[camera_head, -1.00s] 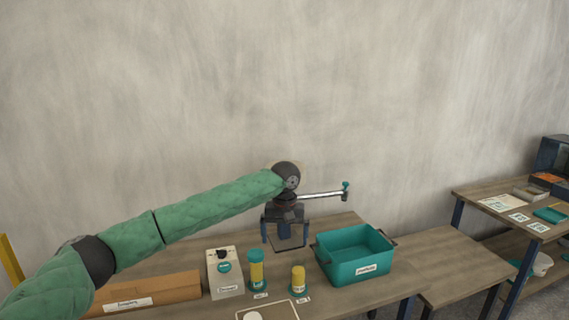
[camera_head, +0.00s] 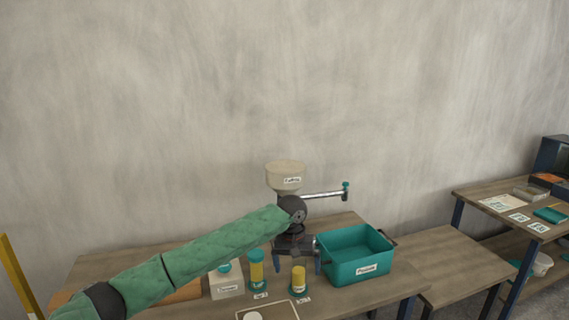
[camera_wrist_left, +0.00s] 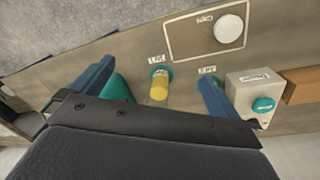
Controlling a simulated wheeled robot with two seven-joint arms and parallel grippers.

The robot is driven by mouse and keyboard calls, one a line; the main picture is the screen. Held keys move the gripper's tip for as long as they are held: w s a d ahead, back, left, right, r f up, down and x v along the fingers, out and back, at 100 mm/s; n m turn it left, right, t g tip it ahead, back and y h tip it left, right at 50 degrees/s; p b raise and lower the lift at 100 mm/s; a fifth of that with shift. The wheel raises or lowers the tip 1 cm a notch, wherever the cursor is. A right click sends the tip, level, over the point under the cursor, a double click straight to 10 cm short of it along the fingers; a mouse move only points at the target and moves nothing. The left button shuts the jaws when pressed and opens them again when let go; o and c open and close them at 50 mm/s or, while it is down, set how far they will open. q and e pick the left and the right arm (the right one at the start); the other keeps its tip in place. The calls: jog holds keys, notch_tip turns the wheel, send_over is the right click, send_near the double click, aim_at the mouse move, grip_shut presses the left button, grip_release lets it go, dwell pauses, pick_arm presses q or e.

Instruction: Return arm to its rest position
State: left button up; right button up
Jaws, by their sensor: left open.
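My left arm, in a green quilted sleeve, comes in from the left across the table in the head view. My left gripper (camera_head: 297,266) points down above the table, just left of the teal bin (camera_head: 357,267). My right gripper is not in view.
A cream hopper (camera_head: 286,174) with a metal crank arm (camera_head: 322,195) stands behind my wrist. A side table (camera_head: 455,262) is clear.

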pick_arm(q)
jog(key=s+d+f+m+t+h, duration=0.1)
jog(key=s+f+h, duration=0.1)
jog(key=s+f, duration=0.85)
jog(key=s+d+f+h, duration=0.1)
jog(key=s+f+h, duration=0.1)
jog(key=s+f, duration=0.9)
jog(key=s+a+f+y, duration=0.2)
jog(key=s+a+f, duration=0.8)
jog(key=s, duration=0.3)
jog(key=s+a+f+n+y, duration=0.1)
jog(key=s+a+f+y, duration=0.1)
jog(key=s+a+f, duration=0.8)
jog(key=s+a, duration=0.1)
jog(key=s, duration=0.3)
jog(key=shift+a+f, duration=0.35)
